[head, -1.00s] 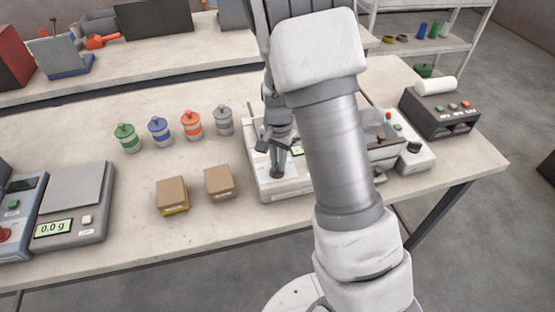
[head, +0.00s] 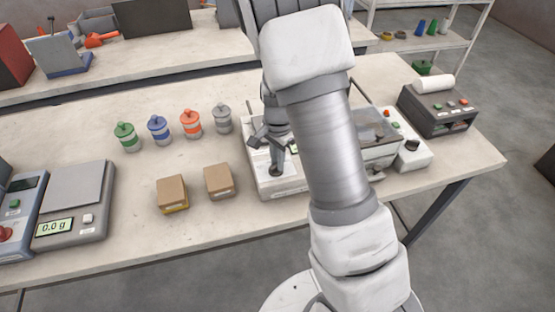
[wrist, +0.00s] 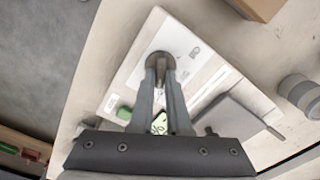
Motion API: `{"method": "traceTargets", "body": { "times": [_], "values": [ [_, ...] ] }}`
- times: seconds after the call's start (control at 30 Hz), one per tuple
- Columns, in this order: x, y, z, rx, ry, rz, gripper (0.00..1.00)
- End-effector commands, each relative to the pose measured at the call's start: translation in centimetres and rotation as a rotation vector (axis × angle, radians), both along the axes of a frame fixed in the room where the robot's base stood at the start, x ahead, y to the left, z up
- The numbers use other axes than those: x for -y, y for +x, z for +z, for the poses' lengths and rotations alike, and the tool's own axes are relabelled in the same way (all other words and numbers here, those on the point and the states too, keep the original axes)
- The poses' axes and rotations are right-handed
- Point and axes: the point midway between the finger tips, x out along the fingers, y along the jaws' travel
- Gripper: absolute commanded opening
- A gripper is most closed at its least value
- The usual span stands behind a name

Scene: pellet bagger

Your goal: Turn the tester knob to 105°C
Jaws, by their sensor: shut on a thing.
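The tester is a white box (head: 285,186) in the middle of the bench, partly hidden by my arm. It also shows in the wrist view (wrist: 193,42). Its round dark knob (wrist: 160,61) sits near the box's edge. My gripper (wrist: 160,70) points down at the knob, with its two fingertips shut on it. In the head view my gripper (head: 277,160) stands over the tester's left part. A small green display (wrist: 159,123) shows between the fingers, partly covered, and I cannot read its number.
Two brown boxes (head: 172,192) (head: 219,181) and several lidded jars (head: 190,124) stand left of the tester. A scale (head: 75,205) is at far left. A sealer-like machine (head: 405,145) and a dark printer (head: 438,108) stand right. The front bench strip is clear.

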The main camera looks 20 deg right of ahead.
Motion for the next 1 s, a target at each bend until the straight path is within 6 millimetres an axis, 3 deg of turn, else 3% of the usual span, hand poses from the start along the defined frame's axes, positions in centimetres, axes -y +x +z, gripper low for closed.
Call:
{"method": "traceTargets", "body": {
  "times": [0.03, 0.2, 0.57, 0.77, 1.0],
  "values": [
    [0.0, 0.1, 0.1, 0.004, 0.000, -0.001, 0.17],
    [0.0, 0.1, 0.1, 0.002, 0.000, 0.000, 0.45],
    [0.0, 0.1, 0.5, 0.002, 0.000, 0.001, 0.45],
    [-0.1, 0.1, 3.8, 0.006, 0.001, 0.002, 0.45],
    [0.0, 0.1, 9.8, 0.008, 0.001, 0.002, 0.45]
  ]
}}
